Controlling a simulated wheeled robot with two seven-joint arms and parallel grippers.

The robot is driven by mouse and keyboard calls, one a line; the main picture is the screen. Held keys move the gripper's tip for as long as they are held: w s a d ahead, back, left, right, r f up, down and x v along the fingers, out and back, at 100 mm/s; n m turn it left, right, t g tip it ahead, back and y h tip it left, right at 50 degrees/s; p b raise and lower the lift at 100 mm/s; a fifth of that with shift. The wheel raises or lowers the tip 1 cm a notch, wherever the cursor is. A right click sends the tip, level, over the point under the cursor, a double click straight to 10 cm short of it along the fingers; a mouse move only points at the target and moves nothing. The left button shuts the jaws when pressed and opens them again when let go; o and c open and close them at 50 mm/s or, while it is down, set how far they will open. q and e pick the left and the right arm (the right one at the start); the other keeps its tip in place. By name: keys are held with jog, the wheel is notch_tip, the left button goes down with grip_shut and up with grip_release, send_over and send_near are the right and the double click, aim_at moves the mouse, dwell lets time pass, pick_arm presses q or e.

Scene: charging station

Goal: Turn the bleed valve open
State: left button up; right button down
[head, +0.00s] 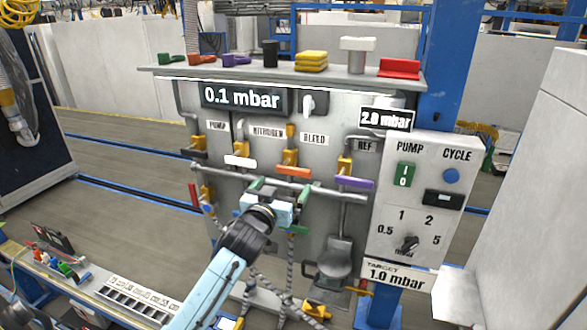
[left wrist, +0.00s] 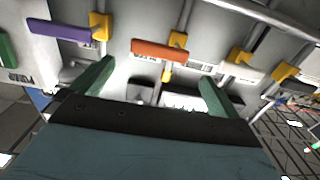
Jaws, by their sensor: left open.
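The bleed valve's orange handle (head: 293,171) lies level on its yellow body, below the BLEED label (head: 313,138) on the panel. The orange handle also shows in the left wrist view (left wrist: 160,50), near the middle top, just beyond and between the fingers. My left gripper (head: 274,188) is open and empty in front of the panel, just below the orange handle and apart from it. Its two green fingers also show in the left wrist view (left wrist: 153,75). My right gripper is not in view.
The white handle (head: 240,161) is to the left and the purple handle (head: 355,182) to the right. A horizontal pipe (head: 318,189) crosses near the gripper. The displays read 0.1 mbar (head: 242,98) and 2.0 mbar (head: 386,119). A control box (head: 420,190) stands at right.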

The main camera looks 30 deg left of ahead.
aim_at(293, 172)
pick_arm(q)
jog(key=p+x, duration=0.1)
jog(key=x, duration=0.8)
